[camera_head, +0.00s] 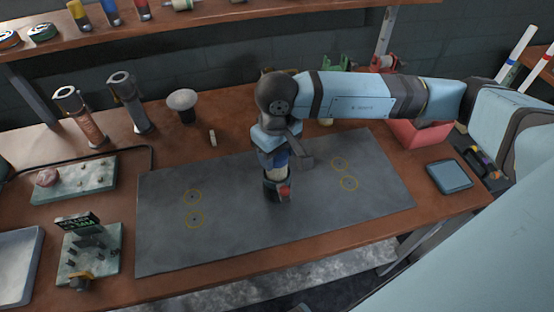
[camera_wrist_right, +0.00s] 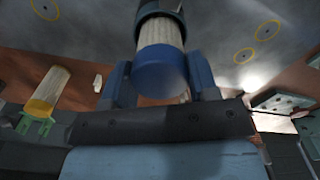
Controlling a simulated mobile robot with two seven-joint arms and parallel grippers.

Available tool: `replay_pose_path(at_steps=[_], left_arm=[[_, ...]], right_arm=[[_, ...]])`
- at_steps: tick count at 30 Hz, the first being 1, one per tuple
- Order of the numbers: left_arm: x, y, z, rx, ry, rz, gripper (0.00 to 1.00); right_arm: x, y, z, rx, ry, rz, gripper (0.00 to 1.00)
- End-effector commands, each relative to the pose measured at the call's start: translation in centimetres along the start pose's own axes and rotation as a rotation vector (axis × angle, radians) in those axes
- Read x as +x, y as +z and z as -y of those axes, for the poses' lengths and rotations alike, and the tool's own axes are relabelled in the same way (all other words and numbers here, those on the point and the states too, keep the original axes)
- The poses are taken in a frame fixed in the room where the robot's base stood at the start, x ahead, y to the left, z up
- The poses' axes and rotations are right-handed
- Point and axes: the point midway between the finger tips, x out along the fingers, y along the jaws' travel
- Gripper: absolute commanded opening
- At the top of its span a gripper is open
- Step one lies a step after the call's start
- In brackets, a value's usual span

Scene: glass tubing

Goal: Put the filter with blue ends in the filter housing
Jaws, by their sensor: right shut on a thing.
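The filter with blue ends (camera_wrist_right: 160,66) is held between the fingers of my right gripper (camera_head: 277,160), which point down over the mat. In the right wrist view its blue end is close, with the right gripper (camera_wrist_right: 158,80) on both sides of it. Its pale body runs away to a dark housing (camera_head: 271,191) with a red part, standing on the mat. The filter's far end meets the housing rim (camera_wrist_right: 160,5); how deep it sits inside is hidden. The blue end shows partly below the gripper in the head view. My left gripper is out of view.
The dark mat (camera_head: 235,240) has yellow-ringed holes and clear room around the housing. A yellow-ended filter (camera_wrist_right: 50,90) stands in a green holder. Two metal cylinders (camera_head: 78,115) and a lamp-like funnel (camera_head: 182,99) stand at back left. A red bin (camera_head: 415,133) is right.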

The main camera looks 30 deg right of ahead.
Motion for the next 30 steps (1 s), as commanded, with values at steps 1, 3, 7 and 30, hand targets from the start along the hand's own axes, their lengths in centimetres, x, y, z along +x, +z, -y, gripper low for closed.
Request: replay_pose_path(at_steps=[1, 3, 7, 30], left_arm=[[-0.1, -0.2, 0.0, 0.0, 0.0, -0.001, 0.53], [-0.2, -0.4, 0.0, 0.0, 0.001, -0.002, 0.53], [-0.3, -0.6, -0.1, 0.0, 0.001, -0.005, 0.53], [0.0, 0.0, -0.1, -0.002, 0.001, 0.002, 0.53]], right_arm=[[0.8, 0.1, 0.0, 0.0, 0.0, 0.003, 0.18], [1.9, 0.1, 0.0, 0.001, -0.001, 0.004, 0.18], [3.1, 0.1, 0.0, 0.001, -0.001, 0.001, 0.18], [3.3, 0.0, 0.0, 0.0, 0.0, 0.0, 0.8]])
